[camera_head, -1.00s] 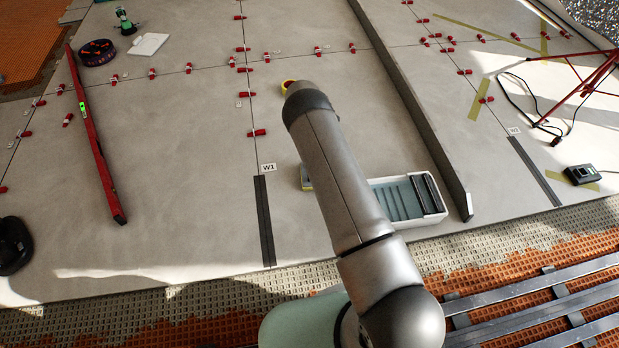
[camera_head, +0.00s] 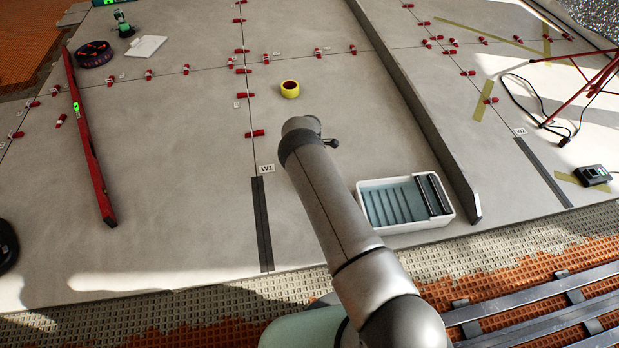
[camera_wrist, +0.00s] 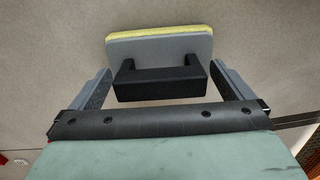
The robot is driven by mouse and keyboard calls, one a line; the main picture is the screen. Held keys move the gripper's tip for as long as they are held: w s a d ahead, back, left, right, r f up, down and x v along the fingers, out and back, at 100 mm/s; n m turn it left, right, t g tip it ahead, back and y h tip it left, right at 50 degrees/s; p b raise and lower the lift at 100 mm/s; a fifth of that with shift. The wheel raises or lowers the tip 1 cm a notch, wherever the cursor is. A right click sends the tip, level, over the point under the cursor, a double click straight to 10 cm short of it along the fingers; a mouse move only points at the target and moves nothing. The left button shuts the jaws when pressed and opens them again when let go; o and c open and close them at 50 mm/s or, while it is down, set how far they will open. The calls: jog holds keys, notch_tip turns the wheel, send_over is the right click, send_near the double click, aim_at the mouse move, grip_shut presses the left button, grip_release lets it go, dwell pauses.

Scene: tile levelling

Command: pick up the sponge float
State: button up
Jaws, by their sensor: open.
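The sponge float (camera_wrist: 160,45) shows in the wrist view as a grey plate with a yellow sponge edge and a black block handle (camera_wrist: 160,82). My gripper (camera_wrist: 160,80) is open, with one grey finger on each side of the handle. The handle ends are close to the fingertips; I cannot tell whether they touch. In the head view my arm hides the float and the gripper's fingers.
A white wash tray (camera_head: 447,215) with a ribbed blue inside stands right of my arm. A yellow ring (camera_head: 290,89) lies beyond it. A long raised bar (camera_head: 410,95) runs along the right. A red level (camera_head: 88,140) lies left. Red clips dot the tile joints.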

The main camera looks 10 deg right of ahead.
jog(key=c, duration=1.1)
jog(key=shift+r, duration=0.15)
jog(key=shift+c, duration=0.2)
